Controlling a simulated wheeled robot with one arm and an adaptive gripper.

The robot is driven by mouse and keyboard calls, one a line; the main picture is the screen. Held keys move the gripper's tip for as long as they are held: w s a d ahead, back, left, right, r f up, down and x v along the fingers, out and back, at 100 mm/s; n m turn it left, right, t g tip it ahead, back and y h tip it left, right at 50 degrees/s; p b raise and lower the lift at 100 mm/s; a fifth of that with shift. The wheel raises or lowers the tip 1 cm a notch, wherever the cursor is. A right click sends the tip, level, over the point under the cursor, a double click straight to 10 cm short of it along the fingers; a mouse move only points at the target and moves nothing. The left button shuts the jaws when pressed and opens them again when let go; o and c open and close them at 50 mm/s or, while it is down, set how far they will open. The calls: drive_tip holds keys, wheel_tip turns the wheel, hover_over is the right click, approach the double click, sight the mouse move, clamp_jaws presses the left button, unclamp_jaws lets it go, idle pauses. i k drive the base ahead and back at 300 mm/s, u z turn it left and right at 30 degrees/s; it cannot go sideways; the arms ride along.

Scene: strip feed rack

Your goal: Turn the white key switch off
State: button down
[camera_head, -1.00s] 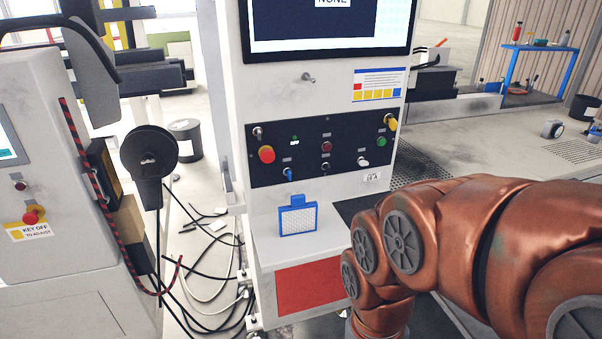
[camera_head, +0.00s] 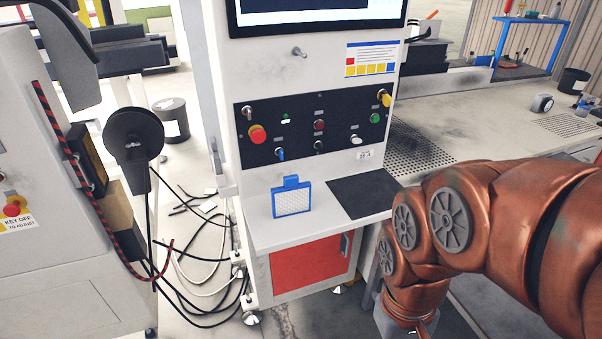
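The white key switch (camera_head: 357,139) sits in the lower right part of the black control panel (camera_head: 243,110). It is small here, and I cannot tell which way its key is turned. A blue key switch (camera_head: 280,153) and a black one (camera_head: 318,147) are in the same row to its left. My copper arm is at the right, its far end bending down to the bottom edge, below and right of the panel.
A red button (camera_head: 257,134), a yellow key (camera_head: 385,99) and several lamps share the panel. Below it, a ledge holds a blue-framed pad (camera_head: 291,197) and a dark mat (camera_head: 361,196). Loose cables (camera_head: 199,259) lie on the floor at left. The space before the panel is clear.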

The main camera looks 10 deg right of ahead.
sight(356, 140)
drive_tip(key=u, duration=0.25)
drive_tip(key=k, duration=0.6)
drive_tip(key=u, duration=0.55)
drive_tip(key=k, duration=0.6)
drive_tip(key=z, duration=0.15)
drive_tip(key=i, duration=0.65)
drive_tip(key=u, duration=0.35)
